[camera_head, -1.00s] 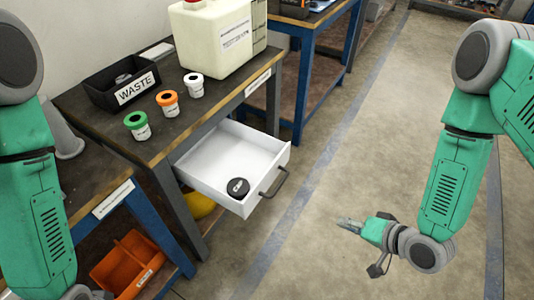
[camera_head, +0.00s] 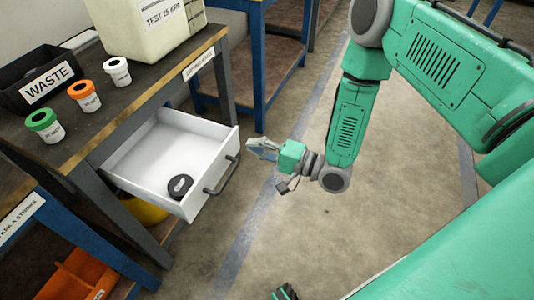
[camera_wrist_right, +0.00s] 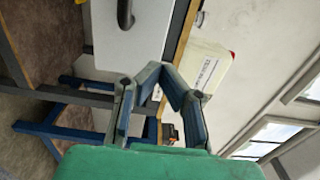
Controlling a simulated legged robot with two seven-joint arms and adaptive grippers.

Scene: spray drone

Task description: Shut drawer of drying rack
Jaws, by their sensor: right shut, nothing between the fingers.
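The white drawer (camera_head: 150,155) is pulled out from under the dark-topped bench (camera_head: 110,110). A black round lidded item (camera_head: 180,187) lies inside it. Its dark bar handle (camera_head: 222,175) is on the front panel, which also shows in the wrist view (camera_wrist_right: 135,45) with the handle (camera_wrist_right: 124,12). My right gripper (camera_head: 262,148) is shut and empty, to the right of the drawer front and apart from it in the head view. Its fingers converge in the wrist view (camera_wrist_right: 155,75). My left gripper is not in view.
On the bench stand a black WASTE bin (camera_head: 40,80), small jars with green (camera_head: 43,124), orange (camera_head: 85,95) and white (camera_head: 117,71) lids, and a large cream canister (camera_head: 150,30). A blue-legged table (camera_head: 258,60) stands behind. Floor right of the drawer is clear.

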